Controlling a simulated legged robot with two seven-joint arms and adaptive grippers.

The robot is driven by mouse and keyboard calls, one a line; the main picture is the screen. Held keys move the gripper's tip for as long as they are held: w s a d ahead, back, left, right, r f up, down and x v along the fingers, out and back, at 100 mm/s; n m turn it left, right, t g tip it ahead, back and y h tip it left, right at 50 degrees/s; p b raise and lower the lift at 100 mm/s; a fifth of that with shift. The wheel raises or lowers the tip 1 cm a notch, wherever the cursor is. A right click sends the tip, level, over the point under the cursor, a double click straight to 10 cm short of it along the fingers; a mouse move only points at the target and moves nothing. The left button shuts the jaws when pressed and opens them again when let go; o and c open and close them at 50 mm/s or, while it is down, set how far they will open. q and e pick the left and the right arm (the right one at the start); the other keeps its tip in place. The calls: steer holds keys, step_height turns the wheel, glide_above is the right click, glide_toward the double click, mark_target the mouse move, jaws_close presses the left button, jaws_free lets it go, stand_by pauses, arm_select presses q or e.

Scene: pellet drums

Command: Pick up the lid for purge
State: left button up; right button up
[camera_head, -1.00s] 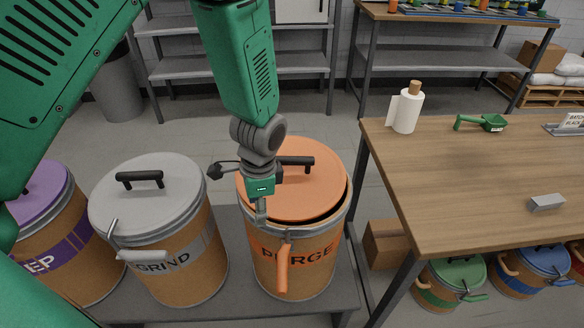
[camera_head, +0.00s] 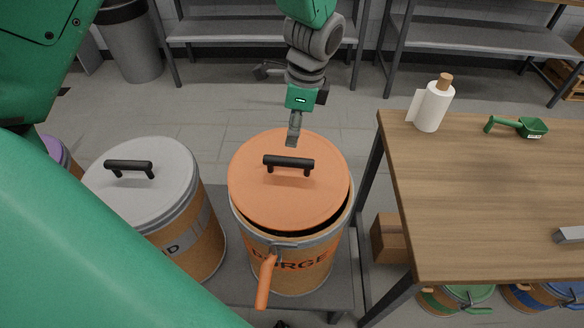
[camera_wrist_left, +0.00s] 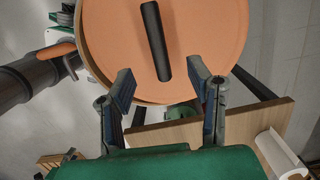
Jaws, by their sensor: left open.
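The orange lid (camera_head: 290,200) sits on the PURGE drum (camera_head: 295,275), slightly tilted, with a dark gap under its front right edge. Its black bar handle (camera_head: 288,164) is uncovered. The drum's orange clamp lever (camera_head: 265,280) hangs out at the front. My left gripper (camera_head: 293,138) appears over the lid's far edge, behind the handle. In the left wrist view the open left gripper (camera_wrist_left: 163,82) has its fingers apart with nothing between them. The lid (camera_wrist_left: 205,45) and its handle (camera_wrist_left: 156,42) lie ahead of the fingertips. My right gripper is not in view.
A grey-lidded drum (camera_head: 150,190) stands close on the left. A wooden table (camera_head: 480,200) on the right carries a paper roll (camera_head: 433,107), a green scoop (camera_head: 517,127) and a grey block (camera_head: 572,234). A cardboard box (camera_head: 391,241) stands beside the drum. Shelves stand behind.

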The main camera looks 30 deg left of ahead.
mark_target(289, 158)
arm_select(q)
steer(key=f, duration=0.5)
steer(key=shift+w+a, duration=0.1)
steer(key=shift+a, duration=0.2)
steer(key=shift+s+a+f, duration=0.1)
steer(key=shift+s+f, duration=0.15)
steer(key=shift+f, duration=1.1)
steer(key=shift+s+f, duration=0.2)
steer(key=shift+f, duration=1.1)
steer(key=shift+r, duration=0.1)
jaws_close()
